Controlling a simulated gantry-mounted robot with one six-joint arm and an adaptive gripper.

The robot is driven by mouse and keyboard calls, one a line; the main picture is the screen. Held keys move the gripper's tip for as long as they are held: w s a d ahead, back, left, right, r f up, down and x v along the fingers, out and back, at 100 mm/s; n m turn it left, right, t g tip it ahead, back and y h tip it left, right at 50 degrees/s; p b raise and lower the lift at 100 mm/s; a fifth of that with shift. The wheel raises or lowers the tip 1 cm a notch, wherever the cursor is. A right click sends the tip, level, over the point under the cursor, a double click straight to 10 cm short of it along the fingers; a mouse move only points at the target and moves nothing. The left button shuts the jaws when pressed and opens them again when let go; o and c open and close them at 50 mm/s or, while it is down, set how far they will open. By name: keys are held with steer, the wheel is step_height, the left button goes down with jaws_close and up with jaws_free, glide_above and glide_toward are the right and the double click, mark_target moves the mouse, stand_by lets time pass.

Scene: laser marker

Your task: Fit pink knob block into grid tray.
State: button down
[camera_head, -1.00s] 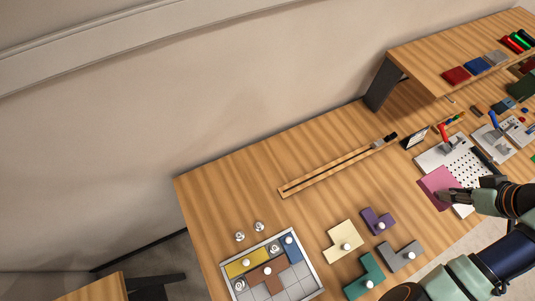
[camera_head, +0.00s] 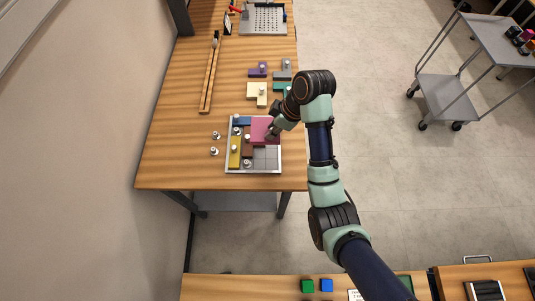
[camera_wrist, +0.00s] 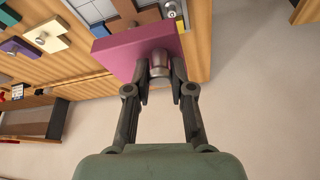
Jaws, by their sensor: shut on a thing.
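The pink knob block (camera_head: 262,128) is a flat square plate with a metal knob, seen over the upper right part of the grid tray (camera_head: 272,163). My gripper (camera_head: 271,134) is shut on the knob; the wrist view shows both fingers (camera_wrist: 160,75) around it and the pink plate (camera_wrist: 130,50) beyond them. The tray holds a yellow block (camera_head: 234,154) at left, a brown block (camera_head: 247,148) in the middle and a blue block (camera_head: 243,121) at the top. Bare grey cells show at lower right. The gap between the pink block and the tray cannot be judged.
Purple (camera_head: 257,69), grey (camera_head: 285,72), cream (camera_head: 256,91) and partly hidden green (camera_head: 281,87) knob blocks lie beyond the tray. Two metal knob pieces (camera_head: 214,151) stand left of it. A long wooden rail piece (camera_head: 209,82) lies at left. Table is clear below the tray.

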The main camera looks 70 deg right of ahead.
steer(key=shift+s+a, duration=0.15)
steer(key=shift+a, duration=0.15)
step_height(320, 180, down, 20)
steer(key=b, duration=0.5)
steer(key=shift+d+b, duration=0.15)
steer(key=shift+b, duration=0.25)
steer(key=c, duration=1)
jaws_free()
steer(key=shift+f, duration=0.1)
steer(key=p+v, duration=0.2)
steer(key=v, duration=1)
